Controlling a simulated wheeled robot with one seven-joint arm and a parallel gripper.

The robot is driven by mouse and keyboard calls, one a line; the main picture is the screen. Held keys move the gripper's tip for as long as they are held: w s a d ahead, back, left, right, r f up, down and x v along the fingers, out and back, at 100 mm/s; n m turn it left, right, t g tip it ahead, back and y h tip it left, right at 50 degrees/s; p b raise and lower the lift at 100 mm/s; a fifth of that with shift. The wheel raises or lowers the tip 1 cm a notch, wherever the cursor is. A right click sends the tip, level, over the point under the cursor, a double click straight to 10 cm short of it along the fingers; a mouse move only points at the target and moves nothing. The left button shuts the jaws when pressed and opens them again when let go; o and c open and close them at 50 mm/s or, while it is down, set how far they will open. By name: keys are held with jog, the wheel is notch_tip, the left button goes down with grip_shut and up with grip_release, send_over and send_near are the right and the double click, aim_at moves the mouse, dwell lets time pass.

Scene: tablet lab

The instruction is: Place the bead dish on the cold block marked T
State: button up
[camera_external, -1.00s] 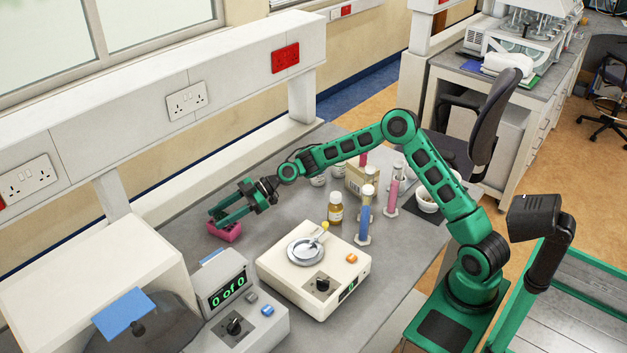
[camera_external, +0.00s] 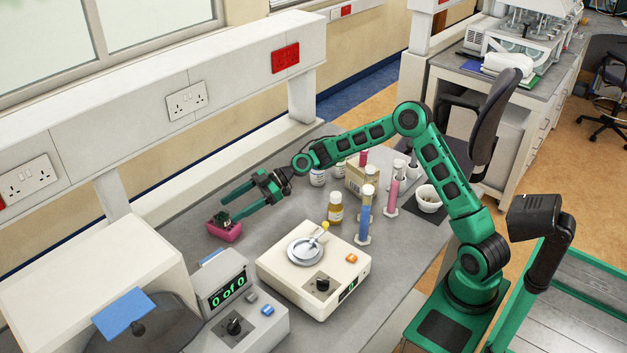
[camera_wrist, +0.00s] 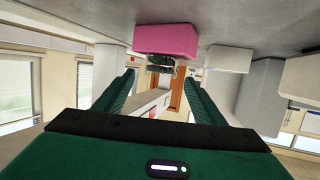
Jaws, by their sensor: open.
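A pink block (camera_external: 225,232) stands on the grey bench at left, beyond the balance. A small dark item (camera_external: 221,217) sits on top of it; I cannot tell for sure that it is the bead dish. The wrist view is upside down and shows the pink block (camera_wrist: 166,40) and the dark item (camera_wrist: 160,62) ahead, between my fingers. My gripper (camera_external: 228,209) is open, its green fingers pointing at the block from the right and slightly above, holding nothing. No T mark is legible.
The white balance (camera_external: 315,278) with a round silver pan (camera_external: 305,250) stands in front of the block. The counter box (camera_external: 240,302) is nearer left. An amber bottle (camera_external: 335,208), a blue cylinder (camera_external: 365,220) and a pink cylinder (camera_external: 392,194) stand at right. Bench around the block is clear.

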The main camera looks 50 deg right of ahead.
jog(key=v, duration=0.6)
jog(key=shift+d, duration=0.3)
jog(key=shift+s+r, duration=0.1)
jog(key=shift+r, duration=0.05)
